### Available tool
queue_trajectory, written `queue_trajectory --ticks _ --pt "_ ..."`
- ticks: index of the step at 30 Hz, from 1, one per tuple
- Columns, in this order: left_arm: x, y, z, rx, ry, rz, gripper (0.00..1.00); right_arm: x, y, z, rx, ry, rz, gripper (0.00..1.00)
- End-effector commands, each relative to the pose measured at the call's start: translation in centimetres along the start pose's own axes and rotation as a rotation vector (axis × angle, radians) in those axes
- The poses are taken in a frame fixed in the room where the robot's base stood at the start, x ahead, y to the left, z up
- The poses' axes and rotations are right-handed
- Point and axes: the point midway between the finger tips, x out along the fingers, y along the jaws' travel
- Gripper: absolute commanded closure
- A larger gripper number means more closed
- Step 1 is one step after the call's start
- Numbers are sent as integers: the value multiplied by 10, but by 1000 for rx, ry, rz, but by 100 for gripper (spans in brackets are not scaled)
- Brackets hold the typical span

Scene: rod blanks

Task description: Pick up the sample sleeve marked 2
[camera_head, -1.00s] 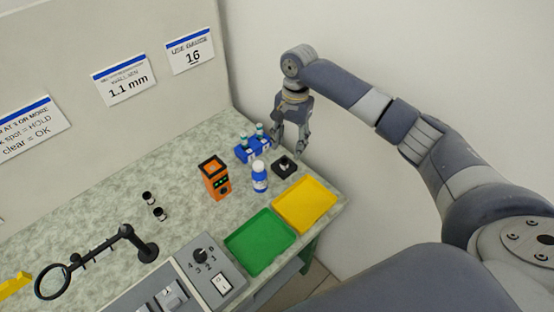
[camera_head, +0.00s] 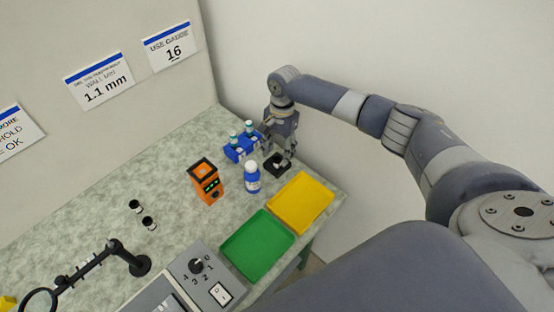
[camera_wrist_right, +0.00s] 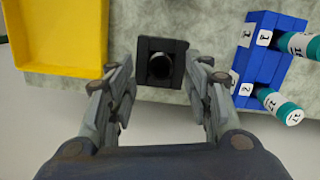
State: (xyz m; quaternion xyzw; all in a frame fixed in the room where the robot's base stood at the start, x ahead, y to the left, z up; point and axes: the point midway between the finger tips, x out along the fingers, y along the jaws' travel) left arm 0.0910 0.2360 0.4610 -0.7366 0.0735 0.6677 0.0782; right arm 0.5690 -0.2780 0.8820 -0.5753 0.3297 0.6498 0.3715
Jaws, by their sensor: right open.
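Two small dark cylinders with pale ends, which look like sleeves (camera_head: 135,206) (camera_head: 149,223), stand on the bench at left of centre; no number on them is readable. My right gripper (camera_head: 277,151) is over a black square block (camera_head: 277,164) at the bench's far right. In the right wrist view the open, empty gripper (camera_wrist_right: 159,90) has its fingers either side of the near end of this block (camera_wrist_right: 170,48), which has a dark round opening or piece in it. I cannot tell whether a sleeve sits there. My left gripper is not in view.
A blue rack (camera_wrist_right: 265,70) with teal-ended pieces stands close beside the right gripper. A blue bottle (camera_head: 252,180), orange device (camera_head: 207,184), yellow tray (camera_head: 300,204), green tray (camera_head: 257,246), switch box (camera_head: 200,285) and magnifier arm (camera_head: 100,257) share the bench.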

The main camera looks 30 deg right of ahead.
Motion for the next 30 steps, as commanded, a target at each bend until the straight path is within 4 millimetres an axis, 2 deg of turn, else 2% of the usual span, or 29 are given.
queue_trajectory --ticks 1,4,12,18,30 --pt "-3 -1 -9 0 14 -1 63 6 0 1 0 -2 2 53" --pt "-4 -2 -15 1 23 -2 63 16 0 0 0 0 1 53" --pt "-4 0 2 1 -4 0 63 20 0 0 -1 1 -2 53" --pt "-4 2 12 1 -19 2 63 20 0 0 -1 1 -1 87" --pt "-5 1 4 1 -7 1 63 19 0 0 -1 1 -1 88"
